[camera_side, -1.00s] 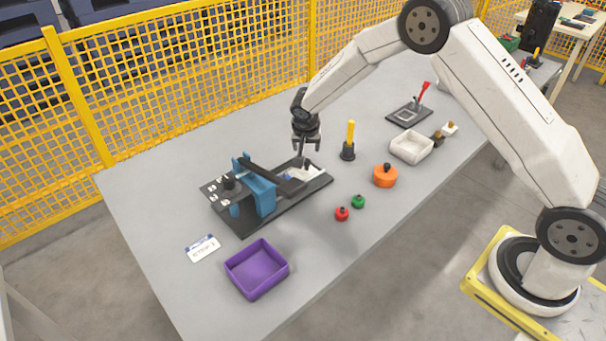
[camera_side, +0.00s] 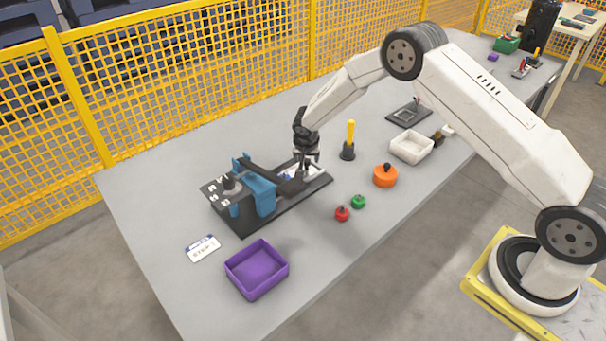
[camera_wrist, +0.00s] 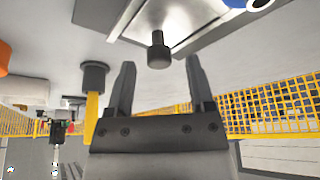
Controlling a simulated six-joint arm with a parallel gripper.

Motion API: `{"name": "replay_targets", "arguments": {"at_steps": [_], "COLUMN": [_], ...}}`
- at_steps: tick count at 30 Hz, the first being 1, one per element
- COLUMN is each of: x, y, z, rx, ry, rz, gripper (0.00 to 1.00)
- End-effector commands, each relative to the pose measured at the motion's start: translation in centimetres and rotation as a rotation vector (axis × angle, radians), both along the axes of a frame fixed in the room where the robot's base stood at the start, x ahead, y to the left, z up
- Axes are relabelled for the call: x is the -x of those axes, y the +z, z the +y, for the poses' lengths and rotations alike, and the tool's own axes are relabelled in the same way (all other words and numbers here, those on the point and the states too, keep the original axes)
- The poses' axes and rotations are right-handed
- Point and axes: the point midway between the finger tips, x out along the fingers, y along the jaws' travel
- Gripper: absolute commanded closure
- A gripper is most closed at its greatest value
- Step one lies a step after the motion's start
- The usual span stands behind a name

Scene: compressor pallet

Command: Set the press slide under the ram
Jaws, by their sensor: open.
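The press stands on a dark base plate (camera_side: 279,212), with a blue frame (camera_side: 263,198) and a dark bar through it. The ram cannot be clearly made out. The pale press slide (camera_side: 290,175) lies at the right end of the base, out from the blue frame, partly hidden by my gripper. In the wrist view the slide shows as a light metal plate (camera_wrist: 190,20) with a dark round knob (camera_wrist: 158,50). My gripper (camera_side: 308,166) is low over the slide. In the wrist view its open fingers (camera_wrist: 160,66) stand either side of the knob, with visible gaps.
A yellow post in a black holder (camera_side: 348,142) stands close right of my gripper. An orange knobbed part (camera_side: 385,176), red (camera_side: 342,214) and green (camera_side: 358,202) knobs, a white tray (camera_side: 412,148) and a purple bin (camera_side: 257,270) are around. The front table between press and knobs is clear.

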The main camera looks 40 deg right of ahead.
Motion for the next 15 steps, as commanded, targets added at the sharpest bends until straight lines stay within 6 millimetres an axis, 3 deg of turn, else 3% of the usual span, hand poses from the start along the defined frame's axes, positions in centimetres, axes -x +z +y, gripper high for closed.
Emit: {"name": "replay_targets", "arguments": {"at_steps": [15], "x": [-0.28], "y": [-0.97], "z": [-0.3], "rx": [0.0], "ry": [0.0], "rz": [-0.001], "gripper": [0.31]}}
